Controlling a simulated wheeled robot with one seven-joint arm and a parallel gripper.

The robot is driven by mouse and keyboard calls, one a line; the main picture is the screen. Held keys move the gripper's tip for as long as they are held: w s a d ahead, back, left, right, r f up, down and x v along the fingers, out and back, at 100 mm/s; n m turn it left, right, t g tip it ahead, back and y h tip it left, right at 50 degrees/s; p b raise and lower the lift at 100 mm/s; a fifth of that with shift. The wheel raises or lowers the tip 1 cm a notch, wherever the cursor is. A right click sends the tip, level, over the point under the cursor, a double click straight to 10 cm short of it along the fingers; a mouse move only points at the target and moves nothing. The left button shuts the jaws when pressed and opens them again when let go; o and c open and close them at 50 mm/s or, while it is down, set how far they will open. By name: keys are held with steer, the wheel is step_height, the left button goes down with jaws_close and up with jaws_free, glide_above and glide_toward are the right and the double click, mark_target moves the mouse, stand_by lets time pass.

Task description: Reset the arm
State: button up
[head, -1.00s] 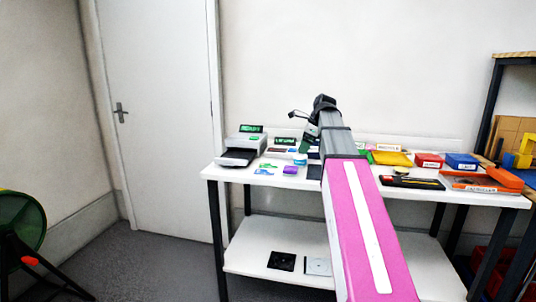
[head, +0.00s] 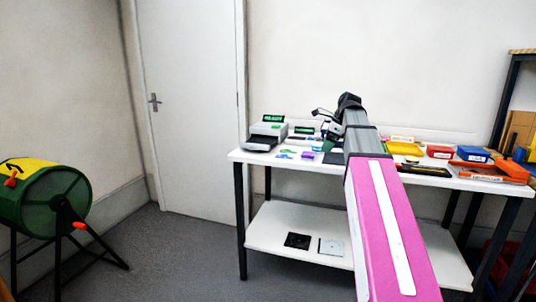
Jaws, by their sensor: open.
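My arm, with a pink link and grey joints, reaches forward over the white table (head: 268,157) in the head view. My gripper (head: 325,119) shows small and dark at the far end of the arm, above the back of the table. Its fingers are too small to make out in detail. I see nothing held in it.
A grey printer-like device (head: 267,134), small coloured items, a yellow tray (head: 405,148), a red box (head: 439,152), a blue box (head: 473,154) and an orange case (head: 503,170) lie on the table. A green drum (head: 50,200) stands left. Floor before the door (head: 190,100) is clear.

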steer(key=s+a+f+n+h, duration=0.1)
steer(key=s+f+n, duration=0.3)
steer(key=f, duration=0.8)
steer(key=s+a+f+n+h, duration=0.15)
steer(key=f+n, duration=0.35)
steer(key=f, duration=0.6)
steer(key=s+a+f+n+h, duration=0.1)
steer(key=s+f+n, duration=0.5)
steer(key=f, duration=0.3)
steer(key=s+a+f+n+g, duration=0.1)
steer(key=s+f+n, duration=0.5)
steer(key=s+f, duration=0.2)
step_height(320, 180, down, 2)
steer(key=shift+h, duration=0.35)
steer(key=shift+s, duration=0.1)
